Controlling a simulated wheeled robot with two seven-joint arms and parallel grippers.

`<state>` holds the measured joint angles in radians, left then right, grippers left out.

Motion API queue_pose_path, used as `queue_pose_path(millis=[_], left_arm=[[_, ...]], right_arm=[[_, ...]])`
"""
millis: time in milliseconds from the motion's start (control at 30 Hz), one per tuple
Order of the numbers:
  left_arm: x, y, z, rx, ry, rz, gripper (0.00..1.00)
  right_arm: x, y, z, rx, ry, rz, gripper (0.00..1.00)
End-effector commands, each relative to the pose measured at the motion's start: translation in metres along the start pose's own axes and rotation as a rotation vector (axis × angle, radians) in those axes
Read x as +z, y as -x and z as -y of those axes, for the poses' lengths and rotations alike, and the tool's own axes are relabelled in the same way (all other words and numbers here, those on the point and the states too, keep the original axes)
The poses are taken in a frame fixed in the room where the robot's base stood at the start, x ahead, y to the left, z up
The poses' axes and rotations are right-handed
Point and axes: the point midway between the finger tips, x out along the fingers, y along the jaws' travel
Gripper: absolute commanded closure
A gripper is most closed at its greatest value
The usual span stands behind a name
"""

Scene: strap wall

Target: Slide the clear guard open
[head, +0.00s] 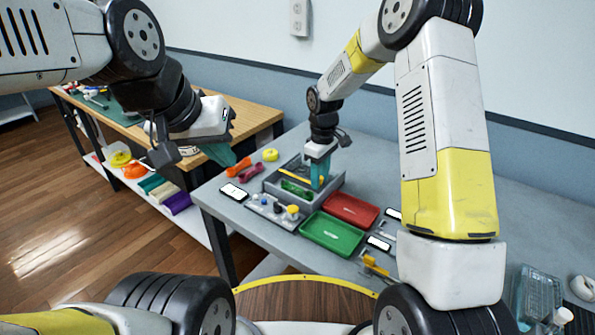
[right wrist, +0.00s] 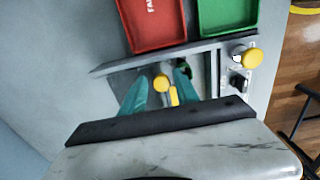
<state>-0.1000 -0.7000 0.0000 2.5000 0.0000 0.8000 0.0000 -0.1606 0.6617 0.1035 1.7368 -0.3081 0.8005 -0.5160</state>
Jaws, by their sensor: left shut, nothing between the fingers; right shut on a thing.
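A grey open-topped box fixture (head: 334,186) stands on the grey table, with a yellow bar (head: 300,177) and a green piece (head: 297,189) inside. I cannot clearly make out the clear guard itself; its see-through sheet does not stand out. My right gripper (head: 319,181) points down into the box with its teal fingers. In the right wrist view, a yellow knob (right wrist: 161,83) sits between those fingers, and the gripper is shut on it. What the knob joins to is hidden. My left gripper (head: 224,155) is shut and empty, left of the box and above the table's edge.
A panel with knobs (head: 270,207) is in front of the box. A red tray (head: 352,209) and a green tray (head: 332,234) lie to its right. A phone (head: 233,192), red tool (head: 237,167) and yellow ring (head: 270,154) lie left. The table behind is clear.

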Motion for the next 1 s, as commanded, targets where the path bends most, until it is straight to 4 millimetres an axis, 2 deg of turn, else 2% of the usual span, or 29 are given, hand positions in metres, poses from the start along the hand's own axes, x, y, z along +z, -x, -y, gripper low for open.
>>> queue_pose_path(millis=[33, 500, 867, 900, 1000], left_arm=[[0.0, 0.0, 0.0, 0.0, 0.0, 0.0, 1.0], [0.0, 0.0, 0.0, 0.0, 0.0, 0.0, 1.0], [0.0, 0.0, 0.0, 0.0, 0.0, 0.0, 1.0], [0.0, 0.0, 0.0, 0.0, 0.0, 0.0, 1.0], [0.0, 0.0, 0.0, 0.0, 0.0, 0.0, 1.0]], right_arm=[[0.002, -0.009, 0.002, -0.015, 0.002, 0.009, 0.89], [0.002, -0.009, -0.019, -0.015, 0.002, 0.009, 0.89], [0.002, -0.009, -0.021, -0.013, 0.002, 0.009, 0.89], [0.002, -0.009, -0.021, -0.013, 0.003, 0.009, 0.63], [0.002, -0.009, -0.021, -0.013, 0.002, 0.009, 0.63]])
